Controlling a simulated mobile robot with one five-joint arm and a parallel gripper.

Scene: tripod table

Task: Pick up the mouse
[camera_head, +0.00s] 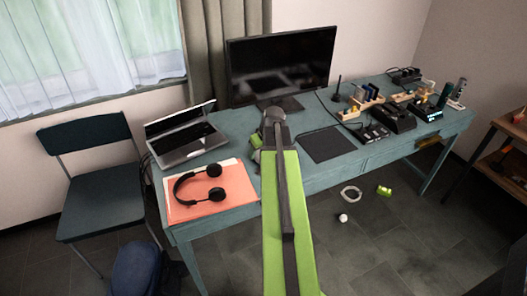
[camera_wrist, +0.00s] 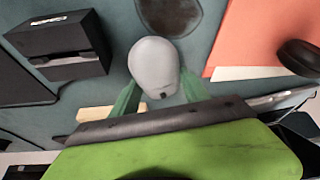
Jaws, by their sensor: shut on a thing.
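The mouse (camera_wrist: 154,66) is a smooth, light grey rounded shape in the wrist view, with a small dark mark near its lower edge. My gripper (camera_wrist: 157,84) has green fingers on its left and right sides and is shut on it. The desk's teal top shows around and behind it; the frames do not clearly show how high it is held. In the head view my green arm reaches over the desk's front edge (camera_head: 330,178), and its far end hides most of the gripper.
An orange folder (camera_head: 190,208) with black headphones (camera_head: 207,184) lies at the left, below an open laptop (camera_head: 184,140). A monitor (camera_head: 281,66) stands behind my arm's end. A dark pad (camera_head: 328,145) lies to the right, and several small devices fill the desk's right end.

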